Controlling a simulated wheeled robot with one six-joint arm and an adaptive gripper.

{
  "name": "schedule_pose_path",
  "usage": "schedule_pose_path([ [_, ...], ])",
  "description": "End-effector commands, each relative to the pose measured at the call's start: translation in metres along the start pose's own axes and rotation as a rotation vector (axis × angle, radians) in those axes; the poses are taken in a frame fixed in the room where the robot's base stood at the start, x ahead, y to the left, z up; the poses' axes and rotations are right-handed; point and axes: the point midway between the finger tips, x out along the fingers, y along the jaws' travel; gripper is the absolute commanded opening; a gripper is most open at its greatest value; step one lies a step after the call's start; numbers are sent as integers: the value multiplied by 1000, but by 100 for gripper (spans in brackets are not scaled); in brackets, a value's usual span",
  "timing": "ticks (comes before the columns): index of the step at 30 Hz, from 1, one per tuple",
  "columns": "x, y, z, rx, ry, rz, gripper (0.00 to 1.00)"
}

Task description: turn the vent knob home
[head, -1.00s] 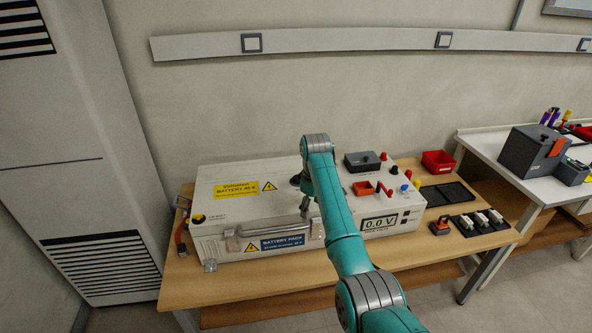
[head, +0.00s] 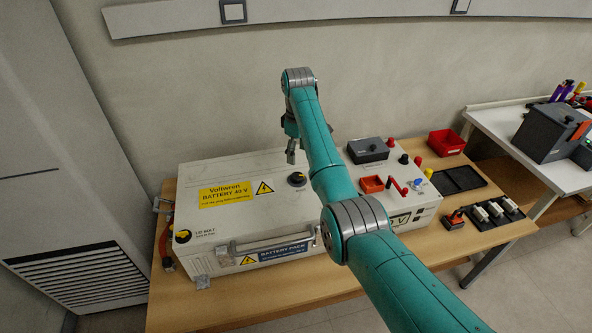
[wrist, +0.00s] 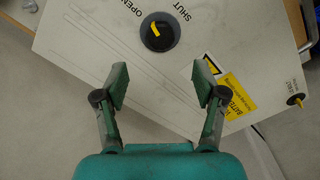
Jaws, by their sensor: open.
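The vent knob (wrist: 159,31) is a black round knob with a yellow pointer, on the white battery lid between the words OPEN and SHUT in the wrist view. Its pointer tilts up-left, on the OPEN side. The knob also shows in the head view (head: 298,179), near the back middle of the battery pack (head: 236,222). My gripper (wrist: 160,82) is open and empty, its two fingers spread wide. In the wrist view the knob lies beyond the fingertips, centred between them. In the head view my gripper (head: 292,152) is raised above the lid near the knob, apart from it.
A second black knob with a yellow mark (head: 183,236) is at the lid's front left. A red bin (head: 446,142) and black tray (head: 459,179) lie further right.

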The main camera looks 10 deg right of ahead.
Motion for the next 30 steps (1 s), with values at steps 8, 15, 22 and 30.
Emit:
schedule_pose_path([
  [8, 49, -1, 1, 0, -3, -3, 70],
  [15, 82, 0, 0, 0, -1, -1, 70],
  [22, 95, 0, 0, 0, 0, 0, 70],
  [30, 95, 0, 0, 0, 0, 0, 65],
])
